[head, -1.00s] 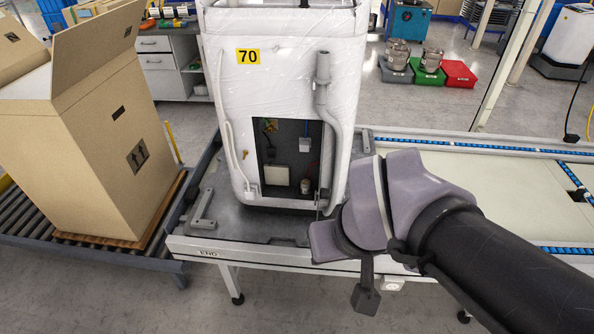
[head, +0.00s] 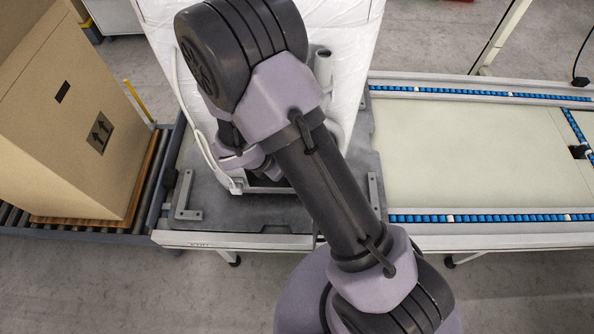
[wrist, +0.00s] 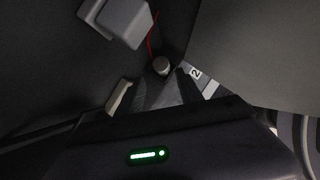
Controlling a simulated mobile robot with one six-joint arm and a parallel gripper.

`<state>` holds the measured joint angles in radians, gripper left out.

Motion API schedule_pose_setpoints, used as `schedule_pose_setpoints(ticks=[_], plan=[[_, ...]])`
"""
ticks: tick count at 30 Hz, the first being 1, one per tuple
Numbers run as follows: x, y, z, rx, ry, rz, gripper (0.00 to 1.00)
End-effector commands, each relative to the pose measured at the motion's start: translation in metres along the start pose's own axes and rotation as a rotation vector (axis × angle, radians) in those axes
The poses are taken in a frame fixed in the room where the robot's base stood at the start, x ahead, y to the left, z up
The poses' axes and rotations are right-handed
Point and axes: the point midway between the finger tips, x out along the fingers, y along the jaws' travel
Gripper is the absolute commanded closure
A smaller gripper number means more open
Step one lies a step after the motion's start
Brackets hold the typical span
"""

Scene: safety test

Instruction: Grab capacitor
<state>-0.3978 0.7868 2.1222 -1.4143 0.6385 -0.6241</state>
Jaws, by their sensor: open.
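In the wrist view a small cylinder with a pale round end, apparently the capacitor (wrist: 161,66), sits in the dark cavity. My gripper (wrist: 160,88) is open, with one finger to the left and one, marked 2, to the right. The cylinder appears between and slightly beyond the fingertips; whether they touch it I cannot tell. In the head view my arm covers the opening in the white, film-wrapped appliance (head: 352,70), so the capacitor and the fingers are hidden there.
A grey box-shaped part (wrist: 125,22) and a red wire (wrist: 151,38) are close by at upper left in the wrist view. Dark cavity walls surround the gripper. A cardboard box (head: 60,150) stands left of the appliance. The pale conveyor surface (head: 480,155) at right is clear.

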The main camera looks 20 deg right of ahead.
Motion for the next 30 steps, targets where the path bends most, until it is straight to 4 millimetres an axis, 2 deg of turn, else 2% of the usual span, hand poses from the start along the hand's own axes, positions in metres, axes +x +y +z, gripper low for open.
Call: schedule_pose_setpoints(ticks=[1, 7, 12, 15, 21, 22, 28, 30], plan=[[0.016, -0.001, -0.002, 0.001, 0.001, -0.002, 0.57], [0.041, -0.001, -0.001, 0.003, 0.001, 0.000, 0.57], [0.076, -0.004, -0.004, 0.004, 0.001, -0.002, 0.57], [0.085, -0.003, -0.003, 0.004, 0.001, 0.001, 0.57], [0.085, -0.003, -0.002, 0.004, 0.000, 0.001, 0.57], [0.085, -0.003, -0.002, 0.004, 0.000, 0.001, 0.59], [0.085, -0.003, -0.002, 0.005, 0.000, 0.001, 0.98], [0.085, -0.003, -0.002, 0.005, 0.000, 0.001, 1.00]])
